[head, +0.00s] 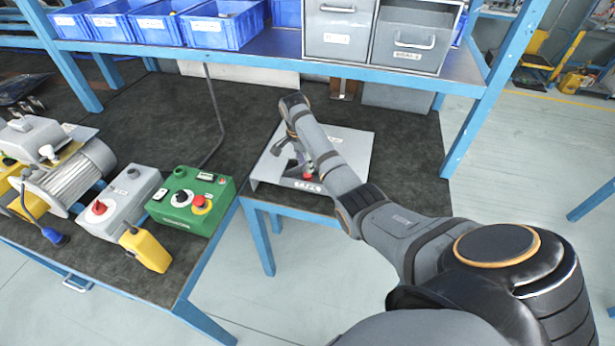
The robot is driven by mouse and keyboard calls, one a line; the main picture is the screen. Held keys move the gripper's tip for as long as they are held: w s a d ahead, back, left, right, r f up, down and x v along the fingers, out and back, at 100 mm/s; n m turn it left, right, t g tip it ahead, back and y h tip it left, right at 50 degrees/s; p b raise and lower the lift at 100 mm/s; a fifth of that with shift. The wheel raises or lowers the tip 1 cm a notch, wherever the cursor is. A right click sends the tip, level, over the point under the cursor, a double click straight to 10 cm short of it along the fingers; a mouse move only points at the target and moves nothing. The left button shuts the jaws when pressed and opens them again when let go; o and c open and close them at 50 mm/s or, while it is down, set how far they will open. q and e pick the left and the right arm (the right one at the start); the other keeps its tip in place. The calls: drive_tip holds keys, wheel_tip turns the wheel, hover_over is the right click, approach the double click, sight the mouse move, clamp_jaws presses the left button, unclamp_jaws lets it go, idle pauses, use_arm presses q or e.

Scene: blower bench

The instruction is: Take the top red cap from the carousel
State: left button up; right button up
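My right arm reaches in from the lower right. My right gripper (294,158) points down over a light grey stand (352,144) with a label on its front edge. A small red piece (308,177), perhaps a red cap, shows low beside the gripper, close to the front of the stand. I cannot tell whether the fingers touch it or how far apart they are. My arm hides much of this spot, and I cannot make out a carousel clearly. My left gripper is not in view.
A green control box (190,200) with a red knob, a grey switch box (118,200), a yellow pendant (146,250) and a motor (70,180) stand on the left bench. A shelf with blue bins (222,24) and grey drawers (411,40) hangs over the back. Dark bench right of the stand is clear.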

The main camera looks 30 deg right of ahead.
sight(307, 175)
drive_tip(key=shift+s+d+f+p, duration=0.1)
drive_tip(key=shift+d+f+p, duration=0.05)
drive_tip(key=shift+f, duration=1.15)
drive_tip(key=shift+d+f+p, duration=0.15)
drive_tip(key=shift+f, duration=1.15)
drive_tip(key=c, duration=0.4)
